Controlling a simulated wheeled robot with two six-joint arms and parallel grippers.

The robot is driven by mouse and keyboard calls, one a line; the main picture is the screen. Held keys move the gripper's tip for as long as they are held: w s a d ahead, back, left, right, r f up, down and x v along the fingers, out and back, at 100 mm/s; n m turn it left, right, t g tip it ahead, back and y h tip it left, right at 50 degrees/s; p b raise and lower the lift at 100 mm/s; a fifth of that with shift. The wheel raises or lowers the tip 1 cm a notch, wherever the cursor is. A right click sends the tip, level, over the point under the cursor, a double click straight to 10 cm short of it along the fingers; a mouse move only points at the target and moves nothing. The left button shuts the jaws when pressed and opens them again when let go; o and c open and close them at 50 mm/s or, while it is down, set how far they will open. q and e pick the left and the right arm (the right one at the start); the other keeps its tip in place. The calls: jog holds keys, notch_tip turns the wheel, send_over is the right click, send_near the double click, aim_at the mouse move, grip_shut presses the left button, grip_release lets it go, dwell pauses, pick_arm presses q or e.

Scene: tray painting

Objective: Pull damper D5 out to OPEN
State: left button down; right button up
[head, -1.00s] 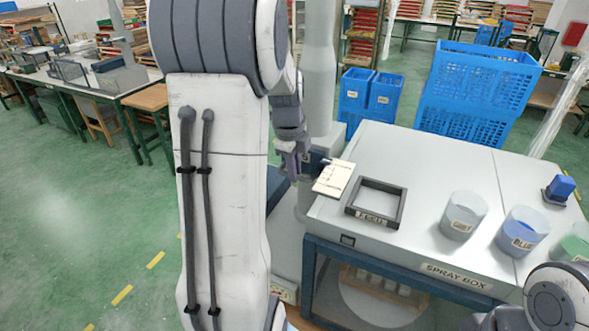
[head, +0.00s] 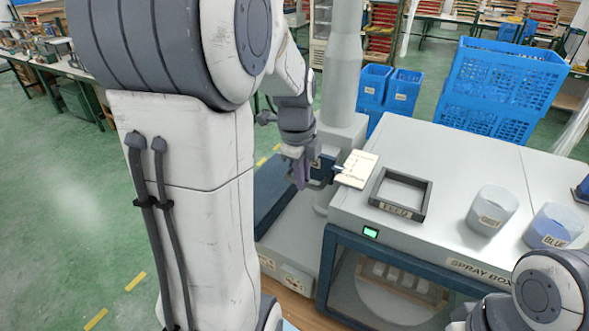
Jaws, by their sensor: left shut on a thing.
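My left gripper (head: 312,177) is at the left side of the spray box (head: 462,165), beside its back left corner. It is shut on a dark handle (head: 326,181), which I take to be damper D5. The fingers hide most of the handle, and I cannot read a D5 mark or tell how far out it is. My right arm shows only as a link at the lower right; its gripper is out of view.
A pale card (head: 356,169) and a dark square frame (head: 427,204) lie on the box top. Cups (head: 492,212) stand to the right, one labelled BLUE (head: 553,228). A small panel (head: 371,233) on the box front glows green. Blue crates (head: 502,85) stand behind.

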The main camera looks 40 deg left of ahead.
pick_arm(q)
jog(key=shift+s+d, duration=0.2)
jog(key=shift+s, duration=0.35)
pick_arm(e)
jog(key=shift+s+d+f, duration=0.1)
jog(key=shift+s+d, duration=0.1)
jog(key=shift+s, duration=0.15)
pick_arm(q)
jog(key=c, duration=1)
grip_release()
jog(key=shift+s, duration=0.1)
jog(key=shift+o, duration=0.8)
jog(key=shift+s, duration=0.1)
jog(key=shift+a, duration=0.1)
notch_tip(320, 180, up, 10)
jog(key=s+b, duration=0.2)
jog(key=shift+r, duration=0.15)
pick_arm(e)
notch_tip(320, 180, down, 2)
